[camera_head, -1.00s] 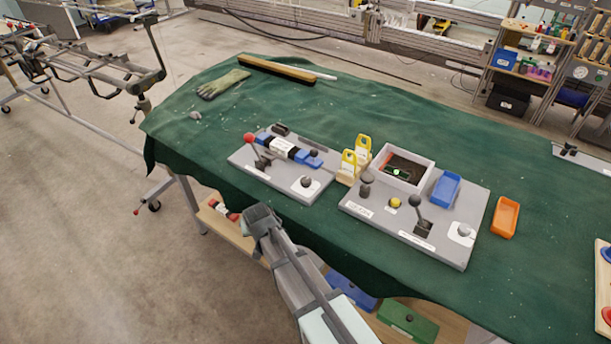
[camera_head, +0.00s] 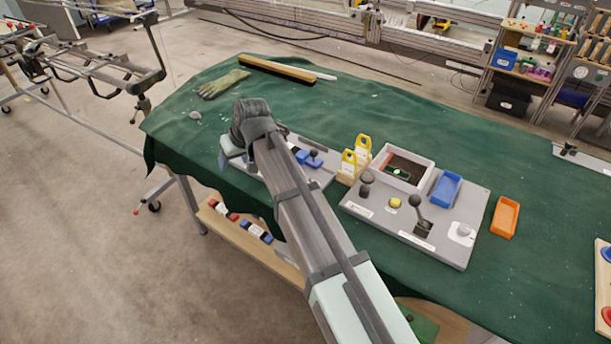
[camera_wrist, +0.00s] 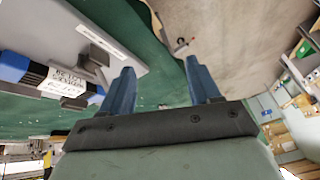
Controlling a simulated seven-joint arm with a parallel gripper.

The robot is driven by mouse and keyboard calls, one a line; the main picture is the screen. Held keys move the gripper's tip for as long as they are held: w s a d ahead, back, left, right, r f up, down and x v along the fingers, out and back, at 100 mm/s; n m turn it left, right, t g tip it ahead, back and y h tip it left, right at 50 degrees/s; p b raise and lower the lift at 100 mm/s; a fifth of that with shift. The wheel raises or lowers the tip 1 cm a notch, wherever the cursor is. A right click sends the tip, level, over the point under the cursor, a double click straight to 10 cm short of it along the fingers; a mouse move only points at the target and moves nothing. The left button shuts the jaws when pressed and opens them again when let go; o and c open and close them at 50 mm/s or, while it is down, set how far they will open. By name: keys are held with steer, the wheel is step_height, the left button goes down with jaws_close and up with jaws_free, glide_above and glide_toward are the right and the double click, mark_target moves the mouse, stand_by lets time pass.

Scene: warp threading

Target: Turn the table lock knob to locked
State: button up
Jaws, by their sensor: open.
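My gripper (camera_wrist: 160,68) is open and empty, its two blue fingers apart with floor and green cloth beyond them. In the head view my arm reaches over the left end of the left grey panel (camera_head: 318,177), hiding its red-ball lever and front dark knob. The wrist view shows this panel (camera_wrist: 150,52) left of the fingers, with a dark lever-like part (camera_wrist: 97,62) close to the left finger; contact cannot be told. The right panel (camera_head: 400,228) bears a grey round knob (camera_head: 463,229) on a white plate and a dark knob (camera_head: 367,178). I cannot read which knob is the table lock.
The right panel also has a black lever (camera_head: 421,215), a yellow button (camera_head: 395,202), a blue tray (camera_head: 446,188) and an open grey box (camera_head: 427,176). Yellow-handled items (camera_head: 349,162) stand between the panels. An orange tray (camera_head: 505,217) lies right. The green cloth behind is mostly clear.

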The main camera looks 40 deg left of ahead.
steer(key=w+d+r+n+h, duration=0.1)
steer(key=w+d+r+h, duration=0.2)
steer(key=w+d, duration=0.35)
steer(key=w+d+r+n+h, duration=0.1)
steer(key=w+d+r+h, duration=0.15)
steer(key=w+d, duration=0.45)
steer(key=f, duration=0.4)
steer(key=s+d+f, duration=0.1)
steer(key=f, duration=0.8)
steer(key=shift+s+d+f, duration=0.15)
steer(key=shift+d+f, duration=0.05)
steer(key=c, duration=1)
steer(key=shift+c, duration=0.2)
